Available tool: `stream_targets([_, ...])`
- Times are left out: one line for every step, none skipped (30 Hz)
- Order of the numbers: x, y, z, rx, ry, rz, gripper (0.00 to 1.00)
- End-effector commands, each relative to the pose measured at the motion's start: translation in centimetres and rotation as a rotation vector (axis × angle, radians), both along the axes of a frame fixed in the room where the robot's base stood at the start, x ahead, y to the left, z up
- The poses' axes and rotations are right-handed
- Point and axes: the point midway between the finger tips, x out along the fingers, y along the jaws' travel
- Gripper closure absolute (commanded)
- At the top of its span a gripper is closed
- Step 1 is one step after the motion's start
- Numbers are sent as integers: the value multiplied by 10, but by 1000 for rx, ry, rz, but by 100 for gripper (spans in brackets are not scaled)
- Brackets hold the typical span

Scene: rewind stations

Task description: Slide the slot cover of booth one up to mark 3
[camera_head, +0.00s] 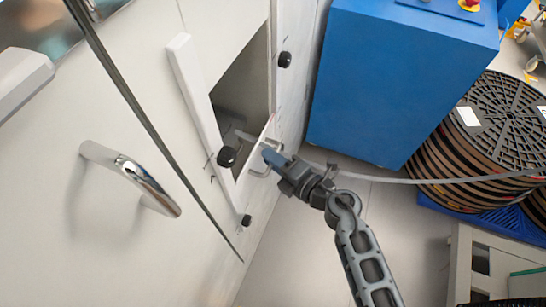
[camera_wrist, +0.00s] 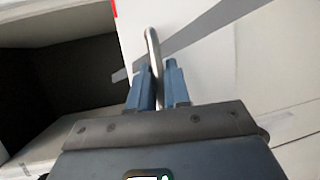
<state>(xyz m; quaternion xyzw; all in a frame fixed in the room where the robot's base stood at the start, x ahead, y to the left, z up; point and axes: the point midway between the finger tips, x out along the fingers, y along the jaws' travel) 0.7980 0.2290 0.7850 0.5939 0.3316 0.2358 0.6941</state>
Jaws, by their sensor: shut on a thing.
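The booth front is a white panel with a dark rectangular slot opening (camera_head: 243,85); the opening also shows at left in the wrist view (camera_wrist: 75,75). A pale slot cover (camera_head: 256,143) stands at the lower end of the opening, partly hidden by my gripper, with a bent metal handle (camera_head: 262,172). My gripper (camera_head: 270,157) is at this handle. In the wrist view, the blue fingers (camera_wrist: 158,85) are shut on the metal handle (camera_wrist: 152,45), one on each side. Small dark tick marks show beside the slot; their numbers are too small to read.
Black knobs (camera_head: 285,59) (camera_head: 227,156) stick out around the slot. A large chrome handle (camera_head: 135,172) is on the white front at left. A blue cabinet (camera_head: 400,85) and stacked brown reels (camera_head: 485,140) stand at right. Grey floor (camera_head: 310,250) lies open below.

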Motion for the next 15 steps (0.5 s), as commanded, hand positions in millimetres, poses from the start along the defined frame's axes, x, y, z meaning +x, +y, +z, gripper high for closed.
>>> stream_targets([0, -1, 0, 1, -1, -1, 100])
stream_targets([0, -1, 0, 1, -1, -1, 100])
stream_targets([0, -1, 0, 1, -1, -1, 100])
stream_targets([0, -1, 0, 0, 0, -1, 100])
stream_targets([0, -1, 0, 0, 0, -1, 82])
stream_targets([0, -1, 0, 0, 0, -1, 78])
stream_targets([0, -1, 0, 0, 0, -1, 75])
stream_targets([0, -1, 0, 0, 0, -1, 72])
stream_targets([0, -1, 0, 0, 0, -1, 69])
stream_targets([0, -1, 0, 0, 0, -1, 66])
stream_targets([0, 0, 0, 0, 0, -1, 63])
stream_targets([0, 0, 0, 0, 0, -1, 62])
stream_targets([0, 0, 0, 0, 0, -1, 62])
stream_targets([0, 0, 0, 0, 0, -1, 62])
stream_targets([0, 0, 0, 0, 0, 0, 62])
